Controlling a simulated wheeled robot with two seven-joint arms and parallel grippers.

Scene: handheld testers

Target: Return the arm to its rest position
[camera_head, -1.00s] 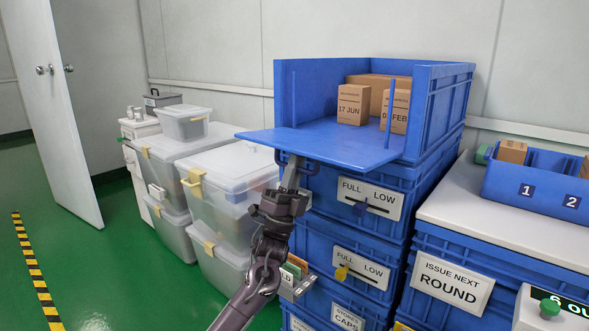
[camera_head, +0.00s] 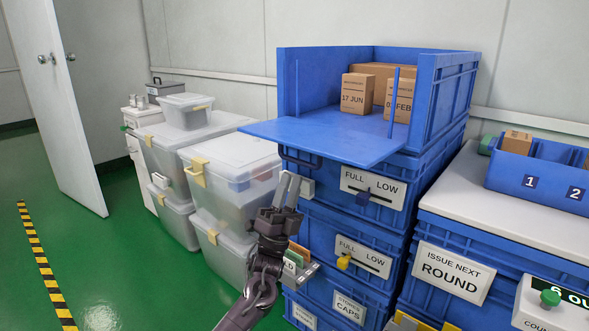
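My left gripper (camera_head: 287,188) is in front of the stack of blue crates, below the lowered front flap (camera_head: 322,141) of the top crate. Its two fingers point up with a narrow gap between them, and nothing shows between them. It appears apart from the flap's dark handle (camera_head: 300,159). My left arm (camera_head: 262,285) comes in from the bottom edge. My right gripper is outside the view.
The open top crate (camera_head: 448,97) holds cartons, including one marked 17 JUN (camera_head: 358,93). Clear lidded bins (camera_head: 228,180) stand to the left. A white-topped counter (camera_head: 490,205) is at right. Green floor (camera_head: 130,260) is free at left.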

